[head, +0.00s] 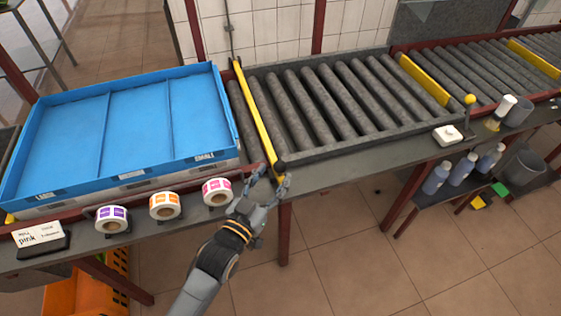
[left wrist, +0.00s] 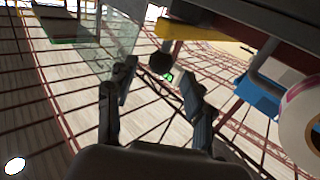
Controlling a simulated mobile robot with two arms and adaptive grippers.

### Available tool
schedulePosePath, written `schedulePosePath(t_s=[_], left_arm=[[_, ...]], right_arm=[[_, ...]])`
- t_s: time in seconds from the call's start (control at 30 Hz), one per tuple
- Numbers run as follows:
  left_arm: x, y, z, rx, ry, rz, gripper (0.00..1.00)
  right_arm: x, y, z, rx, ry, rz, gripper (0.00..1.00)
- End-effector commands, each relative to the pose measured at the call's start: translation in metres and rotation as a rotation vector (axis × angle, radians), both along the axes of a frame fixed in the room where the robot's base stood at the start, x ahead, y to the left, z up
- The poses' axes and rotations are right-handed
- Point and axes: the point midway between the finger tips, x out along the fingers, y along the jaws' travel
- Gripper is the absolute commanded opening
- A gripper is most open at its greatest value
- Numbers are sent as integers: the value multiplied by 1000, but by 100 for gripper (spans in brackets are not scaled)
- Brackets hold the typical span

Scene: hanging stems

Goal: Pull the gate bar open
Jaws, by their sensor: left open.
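The yellow gate bar (head: 259,122) lies across the roller conveyor between the blue tray and the rollers. Its near end is close to the conveyor's front edge. In the left wrist view a yellow bar (left wrist: 200,31) shows at the top, with a dark round knob (left wrist: 161,62) near its end. My left gripper (head: 270,179) is open at the near end of the bar. Its fingers also show apart and empty in the left wrist view (left wrist: 157,92), with the knob beyond them. I cannot tell from the head view whether the fingers touch the bar. My right gripper is not in view.
A blue divided tray (head: 78,192) stands left of the bar. Rollers (head: 345,100) lie to the right, with another yellow bar (head: 424,79) beyond. Bottles (head: 463,168) stand on a lower shelf.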

Motion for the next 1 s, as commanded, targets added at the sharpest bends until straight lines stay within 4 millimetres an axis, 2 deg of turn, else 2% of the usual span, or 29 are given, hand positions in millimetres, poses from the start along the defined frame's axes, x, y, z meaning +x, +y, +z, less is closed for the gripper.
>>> schedulePosePath(t_s=[0.1, 0.3, 0.67, 0.9, 0.93, 1.0], left_arm=[[20, -10, 2, 0, -1, 0, 52], [38, -19, 0, 0, 1, 0, 52], [41, -21, -1, 0, 1, 0, 52], [41, -21, -1, 0, 1, 0, 3], [41, -21, -1, 0, 1, 0, 0], [41, -21, -1, 1, 2, 0, 0]], right_arm=[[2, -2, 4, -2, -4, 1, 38], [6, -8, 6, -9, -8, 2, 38], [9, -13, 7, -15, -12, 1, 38], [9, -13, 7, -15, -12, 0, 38], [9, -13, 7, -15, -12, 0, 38], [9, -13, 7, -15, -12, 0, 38]])
